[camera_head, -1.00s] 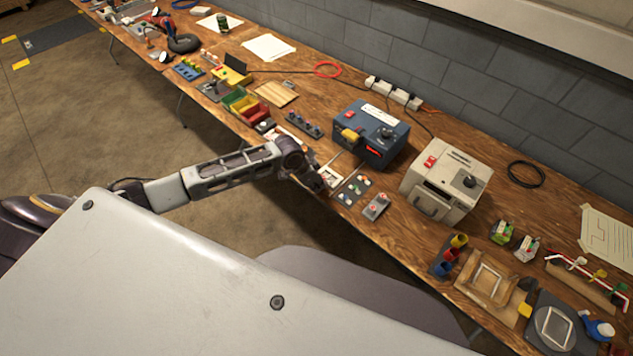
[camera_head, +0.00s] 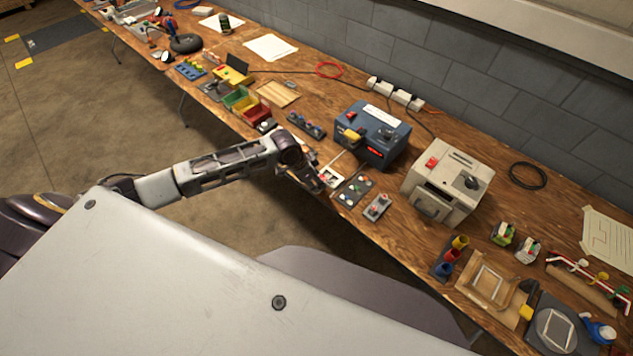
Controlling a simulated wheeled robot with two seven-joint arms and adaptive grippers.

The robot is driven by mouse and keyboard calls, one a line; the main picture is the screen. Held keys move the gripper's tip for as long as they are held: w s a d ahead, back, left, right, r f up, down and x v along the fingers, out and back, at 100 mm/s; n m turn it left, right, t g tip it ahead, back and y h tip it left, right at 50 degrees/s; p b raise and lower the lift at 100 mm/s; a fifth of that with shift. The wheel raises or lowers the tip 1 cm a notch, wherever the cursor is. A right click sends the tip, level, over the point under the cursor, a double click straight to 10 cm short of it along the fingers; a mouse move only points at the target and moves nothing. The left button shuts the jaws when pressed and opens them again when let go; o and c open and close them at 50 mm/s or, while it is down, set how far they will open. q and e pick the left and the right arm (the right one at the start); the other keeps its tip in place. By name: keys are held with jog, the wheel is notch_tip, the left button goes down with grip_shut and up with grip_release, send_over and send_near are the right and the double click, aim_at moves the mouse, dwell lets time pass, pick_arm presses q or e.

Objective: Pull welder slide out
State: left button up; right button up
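A beige box machine (camera_head: 446,182) with a red switch, a dark knob and a handled front (camera_head: 428,207) stands on the bench right of centre. It may be the welder; I see no label that says so. Its handled front looks close against the body. A blue box machine (camera_head: 373,132) with a yellow part and a red display stands to its left. My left gripper (camera_head: 318,184) is at the bench's front edge, left of both machines and apart from them. Its fingers are too small and dark to tell whether they are open. My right gripper is not in view.
A small board with coloured buttons (camera_head: 355,190) and a grey block with red parts (camera_head: 377,207) lie in front of the machines. Coloured cups (camera_head: 450,257) and a wooden frame (camera_head: 490,289) are at the right. Bare bench (camera_head: 400,238) lies before the beige machine.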

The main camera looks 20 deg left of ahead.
pick_arm(q)
jog(key=v, duration=0.9)
dwell(0.6)
